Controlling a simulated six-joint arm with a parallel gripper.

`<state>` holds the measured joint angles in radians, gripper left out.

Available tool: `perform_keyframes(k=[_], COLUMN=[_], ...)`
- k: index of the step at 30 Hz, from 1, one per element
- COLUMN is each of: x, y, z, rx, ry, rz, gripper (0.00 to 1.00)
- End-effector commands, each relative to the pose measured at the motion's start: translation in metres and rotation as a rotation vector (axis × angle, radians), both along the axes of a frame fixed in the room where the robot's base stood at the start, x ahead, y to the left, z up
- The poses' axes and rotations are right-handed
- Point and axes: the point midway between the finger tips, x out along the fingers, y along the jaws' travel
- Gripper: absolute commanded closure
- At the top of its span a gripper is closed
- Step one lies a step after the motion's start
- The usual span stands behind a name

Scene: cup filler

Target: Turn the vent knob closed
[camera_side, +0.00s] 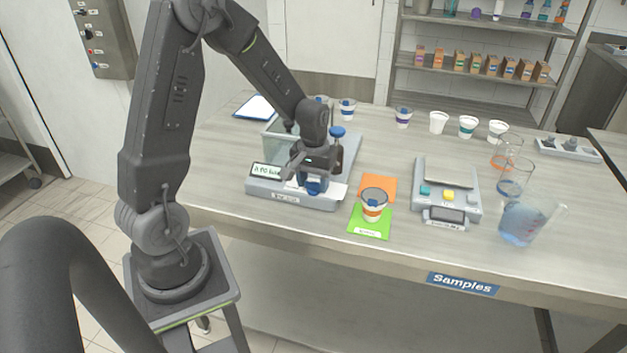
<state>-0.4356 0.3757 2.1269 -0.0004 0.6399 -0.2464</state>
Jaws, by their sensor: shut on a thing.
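The cup filler (285,197) stands on the left part of the bench, with a clear tank (279,143) at its back and a small display (266,170) at its front left. My gripper (313,177) points down over the front of the filler. It is shut on a blue knob (314,187), whose upper part the fingers hide. A second blue knob (338,132) stands on a dark post just behind and right of my gripper, apart from the fingers. I cannot read which knob is labelled as the vent, nor the knob's angle.
A lidded cup (372,208) with an orange band stands by an orange mat (377,183) and a green mat (369,226). A scale (447,190), a blue-liquid pitcher (525,222) and clear beakers (514,176) are to the right. Several cups (438,122) line the back.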

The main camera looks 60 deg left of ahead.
Motion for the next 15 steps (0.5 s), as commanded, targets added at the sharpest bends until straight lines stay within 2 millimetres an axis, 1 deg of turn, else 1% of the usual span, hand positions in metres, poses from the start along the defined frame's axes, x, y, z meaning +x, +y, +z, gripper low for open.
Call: perform_keyframes(k=[6,15], x=[0.0011,0.0012], y=[0.0004,0.0006], z=[0.0003,0.0003], rx=[0.002,0.001], ry=[-0.004,-0.004], rz=[0.084,0.121], gripper=[0.75,0.75])
